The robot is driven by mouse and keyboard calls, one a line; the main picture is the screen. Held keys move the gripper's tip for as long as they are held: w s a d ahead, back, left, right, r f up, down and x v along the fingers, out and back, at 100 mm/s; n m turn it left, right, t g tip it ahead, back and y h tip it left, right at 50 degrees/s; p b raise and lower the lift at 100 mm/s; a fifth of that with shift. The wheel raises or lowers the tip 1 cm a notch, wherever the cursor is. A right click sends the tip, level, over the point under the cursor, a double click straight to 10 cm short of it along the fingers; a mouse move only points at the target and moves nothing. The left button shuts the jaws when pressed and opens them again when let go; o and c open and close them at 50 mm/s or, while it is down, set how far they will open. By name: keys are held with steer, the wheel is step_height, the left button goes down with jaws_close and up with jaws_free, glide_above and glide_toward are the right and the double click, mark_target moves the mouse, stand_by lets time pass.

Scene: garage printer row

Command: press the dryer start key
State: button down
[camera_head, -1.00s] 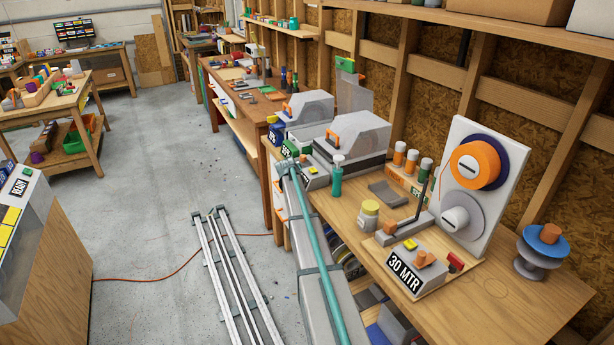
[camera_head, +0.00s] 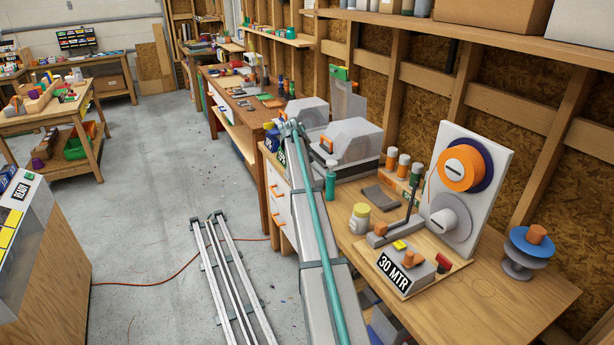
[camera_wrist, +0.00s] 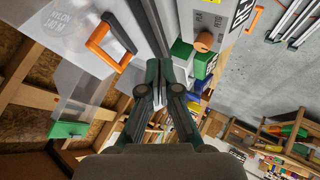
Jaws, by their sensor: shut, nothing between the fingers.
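Two grey machines with sloped lids and orange handles stand on the wall-side bench in the head view, a nearer one (camera_head: 357,145) and a farther one (camera_head: 308,111). I take them for dryers. In the wrist view, a clear lid (camera_wrist: 70,35) lettered NYLON has an orange handle (camera_wrist: 106,44). A pale panel (camera_wrist: 222,22) carries an orange knob (camera_wrist: 204,41) beside PLA and PETG lettering, and a yellow patch, perhaps a key, at the top edge. My gripper (camera_wrist: 158,65) is shut and empty, between lid and panel.
Green (camera_wrist: 180,54) and blue boxes lie close past my fingertips. A counter marked 30 MTR (camera_head: 398,272) and an orange spool (camera_head: 462,167) are nearer on the bench.

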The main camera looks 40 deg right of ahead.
steer(key=shift+f, duration=0.15)
steer(key=shift+f+b, duration=1.6)
steer(key=shift+f, duration=2.7)
steer(key=shift+f, duration=0.1)
steer(key=shift+f+b, duration=0.35)
steer(key=shift+b, duration=0.05)
steer(key=shift+f, duration=0.4)
steer(key=shift+r, duration=0.85)
